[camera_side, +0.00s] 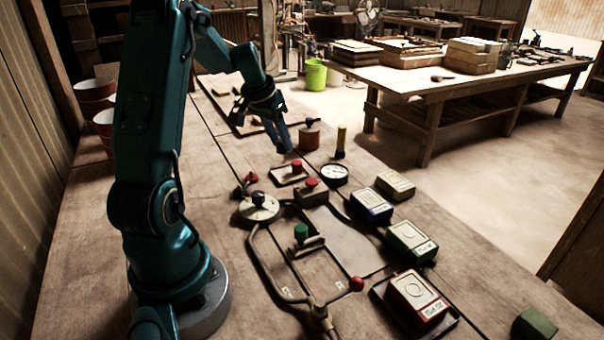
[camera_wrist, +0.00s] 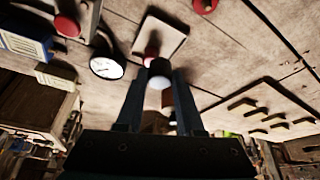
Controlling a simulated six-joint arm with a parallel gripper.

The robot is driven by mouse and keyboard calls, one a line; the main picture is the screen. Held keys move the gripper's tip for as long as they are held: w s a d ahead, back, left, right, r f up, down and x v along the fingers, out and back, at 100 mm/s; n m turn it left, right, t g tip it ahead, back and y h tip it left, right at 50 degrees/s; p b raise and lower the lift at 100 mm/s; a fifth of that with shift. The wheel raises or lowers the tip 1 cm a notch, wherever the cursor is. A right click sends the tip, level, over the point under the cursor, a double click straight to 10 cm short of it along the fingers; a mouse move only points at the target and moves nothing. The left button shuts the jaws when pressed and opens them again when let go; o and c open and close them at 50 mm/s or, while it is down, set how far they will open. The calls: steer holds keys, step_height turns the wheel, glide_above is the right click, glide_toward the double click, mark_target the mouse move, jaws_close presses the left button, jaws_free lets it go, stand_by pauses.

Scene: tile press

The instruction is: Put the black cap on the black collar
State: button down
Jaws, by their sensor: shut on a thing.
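My gripper (camera_side: 286,147) is above the bench in the side view, beside the brown tin. In the wrist view my gripper (camera_wrist: 160,75) is shut on a small dark cylinder with a pale grey end, which looks like the black cap (camera_wrist: 159,67). The fingers hide the cap in the side view. I cannot pick out the black collar for sure. A round pale disc (camera_side: 267,213) with a black knob (camera_side: 258,198) sits on the bench, nearer the base than my gripper.
A yellow-and-black cylinder (camera_side: 341,141) stands upright. A green knob (camera_side: 301,231) and bent tubing (camera_side: 263,262) lie toward the front. Several labelled boxes line the right.

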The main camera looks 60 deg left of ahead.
mark_target(279, 141)
step_height(279, 141, up, 2)
steer(key=shift+r, duration=0.45)
steer(key=shift+s+n, duration=0.1)
steer(key=shift+n, duration=0.4)
steer(key=s+f+n+g+y, duration=0.1)
steer(key=s+n, duration=0.2)
steer(key=n, duration=0.1)
steer(key=s+d+n+g+y, duration=0.1)
steer(key=s+n+g, duration=0.1)
steer(key=s+n, duration=0.2)
steer(key=s+f+n+g, duration=0.1)
steer(key=s+n+g, duration=0.1)
steer(key=n, duration=0.4)
steer(key=shift+s+d+f+y, duration=0.2)
steer(key=shift+s, duration=0.25)
steer(key=shift+s+d+f+y, duration=0.15)
steer(key=shift+s+d+y, duration=0.05)
steer(key=shift+s, duration=0.25)
steer(key=shift+s+d+r, duration=0.1)
steer(key=shift+s, duration=0.15)
steer(key=shift+w+d+f, duration=0.1)
steer(key=shift+w+f, duration=0.05)
steer(key=shift+f, duration=2.6)
